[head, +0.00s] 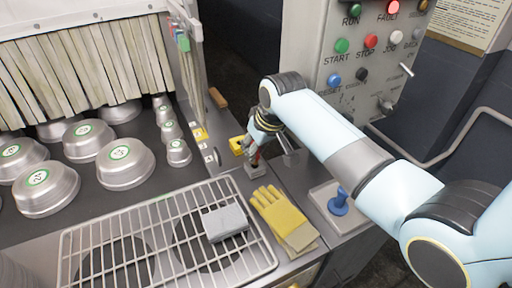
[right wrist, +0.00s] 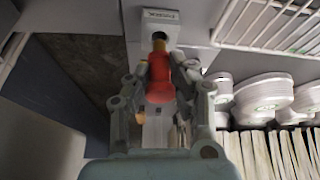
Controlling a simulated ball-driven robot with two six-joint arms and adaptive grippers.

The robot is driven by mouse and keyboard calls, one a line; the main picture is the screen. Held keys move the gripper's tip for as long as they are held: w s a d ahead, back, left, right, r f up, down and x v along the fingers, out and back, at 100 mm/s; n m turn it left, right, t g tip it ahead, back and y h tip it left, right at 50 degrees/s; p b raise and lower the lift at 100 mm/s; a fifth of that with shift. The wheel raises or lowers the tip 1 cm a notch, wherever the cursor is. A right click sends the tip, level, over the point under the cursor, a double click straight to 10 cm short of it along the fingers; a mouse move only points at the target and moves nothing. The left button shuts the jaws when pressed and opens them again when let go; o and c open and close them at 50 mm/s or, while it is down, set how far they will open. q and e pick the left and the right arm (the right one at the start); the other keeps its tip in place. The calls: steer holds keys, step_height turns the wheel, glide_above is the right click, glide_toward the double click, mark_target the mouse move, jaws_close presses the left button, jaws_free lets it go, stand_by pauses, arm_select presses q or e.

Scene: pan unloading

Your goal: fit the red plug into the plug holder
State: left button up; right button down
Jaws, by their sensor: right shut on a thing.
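The red plug (right wrist: 160,80) is between the fingers of my right gripper (right wrist: 160,85) in the right wrist view, its narrow orange end pointing at the plug holder. The plug holder (right wrist: 137,52) is a light grey block with a dark round opening and a small label at its far edge. The plug's tip overlaps the opening; I cannot tell how deep it sits. In the head view my right gripper (head: 262,135) is above the small grey holder (head: 256,171), with a bit of red plug (head: 256,158) showing between them. My left gripper is not in view.
Metal pans (head: 125,165) stand at left. A control panel (head: 350,60) rises behind my arm; a blue knob (head: 338,203) is at right.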

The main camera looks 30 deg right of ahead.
steer(key=shift+f+b, duration=0.65)
steer(key=shift+f, duration=0.8)
stand_by(0.6)
steer(key=c, duration=1.1)
jaws_free()
steer(key=v, duration=1.2)
steer(key=shift+s, duration=0.1)
